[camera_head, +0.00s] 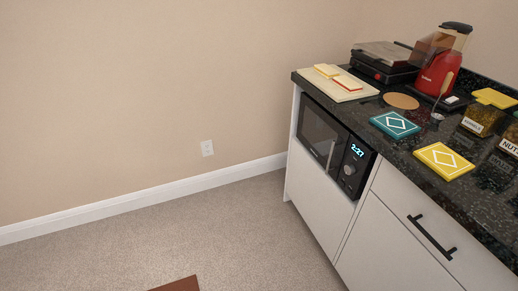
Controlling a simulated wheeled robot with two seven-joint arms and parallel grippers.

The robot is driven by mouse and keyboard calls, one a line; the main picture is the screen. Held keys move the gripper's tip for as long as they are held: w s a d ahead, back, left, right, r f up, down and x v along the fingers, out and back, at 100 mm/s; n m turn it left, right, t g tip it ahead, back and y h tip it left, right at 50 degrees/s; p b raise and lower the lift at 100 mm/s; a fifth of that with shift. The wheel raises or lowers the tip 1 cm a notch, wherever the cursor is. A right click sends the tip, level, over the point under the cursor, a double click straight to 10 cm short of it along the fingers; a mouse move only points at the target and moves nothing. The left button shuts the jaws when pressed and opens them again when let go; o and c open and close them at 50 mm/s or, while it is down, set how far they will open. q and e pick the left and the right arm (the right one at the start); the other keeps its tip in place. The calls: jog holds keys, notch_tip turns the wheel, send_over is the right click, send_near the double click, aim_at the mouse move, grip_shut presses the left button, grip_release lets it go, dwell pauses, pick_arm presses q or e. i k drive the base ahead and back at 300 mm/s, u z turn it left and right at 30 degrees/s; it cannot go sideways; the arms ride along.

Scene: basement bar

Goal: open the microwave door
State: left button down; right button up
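The black microwave (325,140) is built into the white cabinet under the dark counter, on the right side of the head view. Its door looks closed. A silver upright handle (331,154) is on the door's right side. To the right of the handle is a control panel (354,169) with a lit clock and a round knob. Neither of my grippers shows in this view.
A black drawer handle (432,238) sticks out. The carpet (235,235) before the microwave is clear.

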aim_at(325, 135)
jog(key=u, duration=1.2)
jog(key=i, duration=2.85)
jog(key=z, duration=2.7)
